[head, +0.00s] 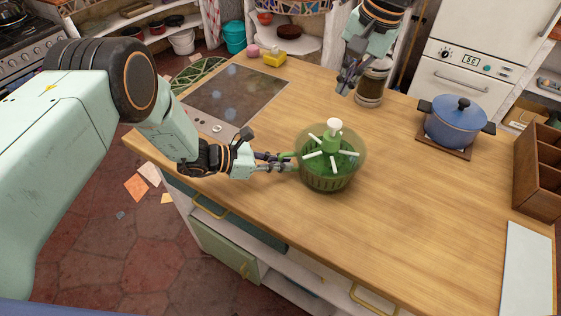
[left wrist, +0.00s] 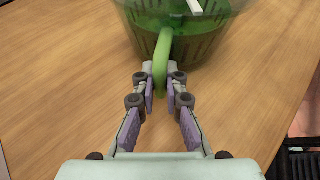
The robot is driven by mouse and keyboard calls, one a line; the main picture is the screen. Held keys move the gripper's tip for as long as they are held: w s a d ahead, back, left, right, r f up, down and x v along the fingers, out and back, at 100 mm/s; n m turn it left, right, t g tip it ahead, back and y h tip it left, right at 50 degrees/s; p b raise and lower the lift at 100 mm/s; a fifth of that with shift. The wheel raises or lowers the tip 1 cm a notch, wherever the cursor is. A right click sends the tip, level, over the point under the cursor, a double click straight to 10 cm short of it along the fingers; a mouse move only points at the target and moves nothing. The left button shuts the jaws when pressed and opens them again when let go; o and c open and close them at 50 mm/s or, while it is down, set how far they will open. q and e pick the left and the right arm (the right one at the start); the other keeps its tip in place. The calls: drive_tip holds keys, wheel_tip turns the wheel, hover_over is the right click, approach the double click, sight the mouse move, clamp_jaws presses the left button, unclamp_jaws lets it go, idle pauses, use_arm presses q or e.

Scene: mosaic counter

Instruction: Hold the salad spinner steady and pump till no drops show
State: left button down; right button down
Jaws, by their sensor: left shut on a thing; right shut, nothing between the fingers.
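The green salad spinner (head: 329,178) stands upright on the wooden counter, with a clear lid and a white pump knob (head: 334,125) raised on top. White bars spread out below the knob. My left gripper (head: 290,161) is shut on the spinner's green handle (left wrist: 162,62) at its left side; the spinner's basket (left wrist: 205,45) shows at the top of the left wrist view. My right gripper (head: 346,83) is shut and empty, above the counter behind the spinner and apart from it. Whether drops show on the lid is too small to tell.
A jar (head: 370,88) stands by my right gripper. A blue pot (head: 459,122) sits on a trivet at the right. A dark cooktop (head: 236,97), a yellow sponge (head: 275,58) and a wooden rack (head: 538,170) are on the counter.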

sight(333, 121)
drive_tip(key=shift+w+a+f+n, duration=0.1)
drive_tip(key=shift+f+n, duration=0.9)
drive_tip(key=shift+n, duration=2)
drive_tip(key=shift+w+a+f+n, duration=0.1)
drive_tip(key=shift+f+n, duration=0.95)
drive_tip(key=shift+n, duration=1.95)
drive_tip(key=shift+a+f+n, duration=0.1)
drive_tip(key=shift+f+n, duration=0.9)
drive_tip(key=shift+n, duration=2)
drive_tip(key=shift+f, duration=0.6)
drive_tip(key=shift+f, duration=0.1)
